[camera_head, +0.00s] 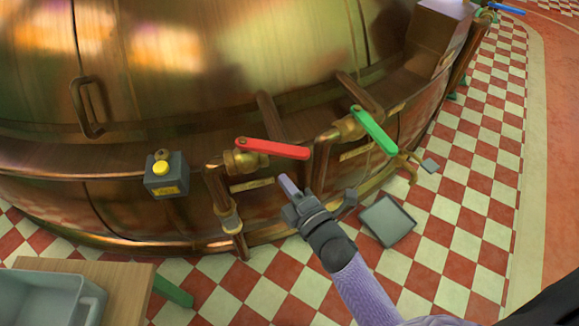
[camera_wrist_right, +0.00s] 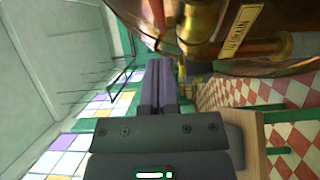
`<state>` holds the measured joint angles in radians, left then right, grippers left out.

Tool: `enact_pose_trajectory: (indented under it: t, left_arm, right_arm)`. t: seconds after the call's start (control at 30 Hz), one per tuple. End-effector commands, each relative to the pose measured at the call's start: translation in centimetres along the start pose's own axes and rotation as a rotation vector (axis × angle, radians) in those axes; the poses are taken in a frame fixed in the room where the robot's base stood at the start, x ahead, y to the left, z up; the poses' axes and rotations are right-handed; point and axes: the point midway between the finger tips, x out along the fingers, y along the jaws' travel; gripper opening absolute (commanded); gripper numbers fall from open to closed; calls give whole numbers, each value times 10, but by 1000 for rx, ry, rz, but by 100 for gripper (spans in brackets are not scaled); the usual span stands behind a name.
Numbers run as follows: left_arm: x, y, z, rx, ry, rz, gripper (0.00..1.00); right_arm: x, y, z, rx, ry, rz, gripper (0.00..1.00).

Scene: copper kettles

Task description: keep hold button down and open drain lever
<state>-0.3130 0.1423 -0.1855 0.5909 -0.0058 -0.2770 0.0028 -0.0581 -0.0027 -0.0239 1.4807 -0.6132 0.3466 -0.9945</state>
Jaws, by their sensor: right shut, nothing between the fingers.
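The hold button (camera_head: 161,166) is a yellow knob on a grey box on the copper kettle's lower band, left of the valves; nothing touches it. A red lever (camera_head: 272,149) sits on a brass valve right of the box and points right. A green lever (camera_head: 374,128) on another valve slants down to the right. I cannot read which lever is the drain. My right gripper (camera_head: 287,184) is shut and empty, just below the red lever's free end and apart from it. Its closed fingers also show in the wrist view (camera_wrist_right: 160,82). My left gripper is not in view.
The copper kettle (camera_head: 240,60) fills the back, with pipes projecting from it. A wooden table (camera_head: 125,285) with a grey bin (camera_head: 50,290) stands at lower left. A grey tray (camera_head: 388,220) lies on the checkered floor. A brass label plate (camera_wrist_right: 243,27) shows in the wrist view.

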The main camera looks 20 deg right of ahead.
Motion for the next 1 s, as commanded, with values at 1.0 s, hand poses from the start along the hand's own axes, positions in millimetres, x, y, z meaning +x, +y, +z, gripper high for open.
enact_pose_trajectory:
  t: [1.0]
  left_arm:
    - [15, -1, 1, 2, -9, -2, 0]
  right_arm:
    - [42, 0, 35, -2, 61, 0, 0]
